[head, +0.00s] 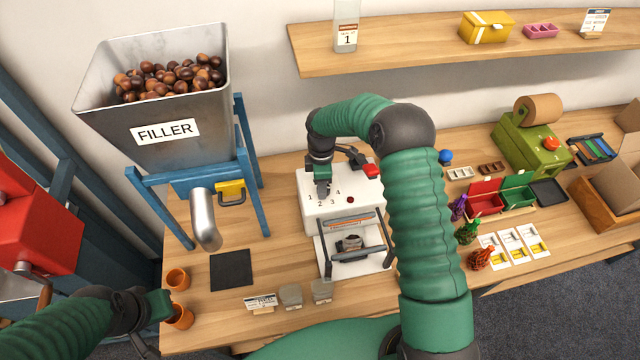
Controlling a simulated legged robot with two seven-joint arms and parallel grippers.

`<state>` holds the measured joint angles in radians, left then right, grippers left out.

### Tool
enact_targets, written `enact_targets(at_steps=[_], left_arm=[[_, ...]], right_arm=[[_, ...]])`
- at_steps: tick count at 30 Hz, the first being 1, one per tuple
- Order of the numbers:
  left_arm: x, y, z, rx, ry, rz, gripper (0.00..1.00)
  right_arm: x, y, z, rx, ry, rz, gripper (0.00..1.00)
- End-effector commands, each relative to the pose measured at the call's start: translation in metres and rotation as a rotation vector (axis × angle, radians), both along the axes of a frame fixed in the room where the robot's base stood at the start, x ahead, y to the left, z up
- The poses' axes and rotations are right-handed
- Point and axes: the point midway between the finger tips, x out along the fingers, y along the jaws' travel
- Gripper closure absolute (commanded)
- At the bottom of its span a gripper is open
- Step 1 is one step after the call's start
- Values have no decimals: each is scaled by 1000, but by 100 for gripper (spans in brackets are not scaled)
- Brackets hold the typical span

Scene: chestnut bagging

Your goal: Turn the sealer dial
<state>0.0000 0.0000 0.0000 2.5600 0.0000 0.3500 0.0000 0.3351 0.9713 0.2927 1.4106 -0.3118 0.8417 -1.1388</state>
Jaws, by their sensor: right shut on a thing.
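The sealer (357,218) is a white box with the digits 1 to 4 on its sloped top and a dark red button. Its dial (323,187) is dark and mostly hidden under my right gripper (322,183). My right gripper reaches down onto it from above and is shut on it. A small dark item sits under the sealer's front bar. My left gripper (163,308) is at the lower left, beside two orange cups (178,279); its fingers are too small to read.
The metal filler hopper (165,130) full of chestnuts stands left on a blue frame. Coloured trays (485,203) and tied bags are to the right. A shelf (400,45) runs above.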

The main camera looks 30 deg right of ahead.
Motion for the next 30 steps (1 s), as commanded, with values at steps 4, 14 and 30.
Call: enact_targets(at_steps=[4, 14, 30], left_arm=[[0, 0, 1, 0, 0, 0, 100], [0, 0, 1, 0, 0, 0, 100], [0, 0, 0, 0, 0, 0, 100]], right_arm=[[-1, -6, 1, -8, 4, 24, 100], [0, -7, 1, -9, 1, 35, 100], [1, -2, 0, -4, 0, 36, 41]])
